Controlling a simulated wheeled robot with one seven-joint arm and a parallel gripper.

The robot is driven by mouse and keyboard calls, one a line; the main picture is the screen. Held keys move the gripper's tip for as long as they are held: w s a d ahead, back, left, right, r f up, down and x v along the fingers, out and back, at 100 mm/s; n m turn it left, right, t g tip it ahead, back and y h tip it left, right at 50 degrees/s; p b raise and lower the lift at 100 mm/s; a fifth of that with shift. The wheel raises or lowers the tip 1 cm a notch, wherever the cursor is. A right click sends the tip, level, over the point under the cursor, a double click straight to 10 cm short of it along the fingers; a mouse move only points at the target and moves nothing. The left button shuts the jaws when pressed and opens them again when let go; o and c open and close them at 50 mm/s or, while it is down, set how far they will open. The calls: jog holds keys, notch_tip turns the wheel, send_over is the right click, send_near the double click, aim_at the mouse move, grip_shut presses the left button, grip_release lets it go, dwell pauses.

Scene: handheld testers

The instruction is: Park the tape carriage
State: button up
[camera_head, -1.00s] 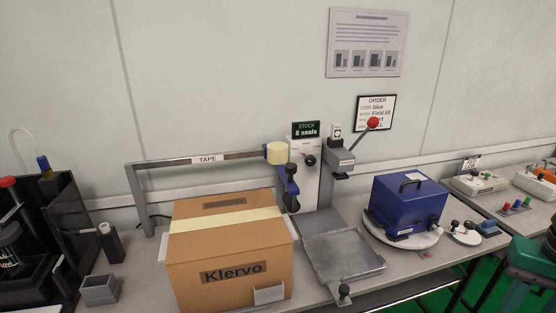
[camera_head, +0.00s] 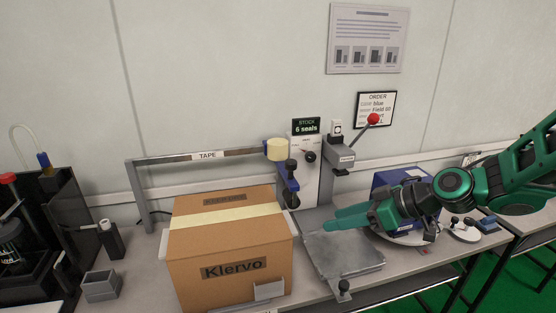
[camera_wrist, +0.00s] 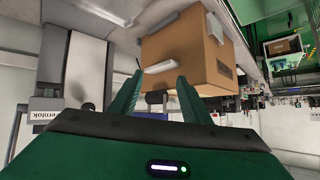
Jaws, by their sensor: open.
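The tape carriage (camera_head: 289,186) is a blue body with black knobs and a cream tape roll (camera_head: 277,149). It sits at the right end of the grey rail (camera_head: 180,158) marked TAPE, right of the cardboard box. The brown Klervo box (camera_head: 230,243) stands under the rail with a pale tape strip across its top. My gripper (camera_head: 330,220) is open and empty, above the grey metal plate, right of the box and apart from the carriage. In the wrist view its green fingers (camera_wrist: 155,98) point toward the box (camera_wrist: 185,50); the carriage is hard to make out there.
A grey plate (camera_head: 345,262) with a front knob lies right of the box. A lever with a red ball (camera_head: 373,119) rises behind it. A blue case (camera_head: 385,182) on a round turntable is partly hidden by my arm. A small grey bin (camera_head: 100,288) stands at left.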

aim_at(280, 164)
jog(key=w+a+r+n+t+y, duration=0.2)
jog(key=w+a+r+t+y, duration=0.35)
jog(key=r, duration=0.55)
jog(key=w+a+g, duration=0.2)
jog(key=w+a, duration=0.3)
jog(key=a, duration=0.5)
jog(key=shift+a+f+y, duration=0.15)
jog(key=shift+f+y, duration=0.05)
jog(key=shift+y, duration=0.25)
jog(key=shift+w, duration=0.1)
grip_shut()
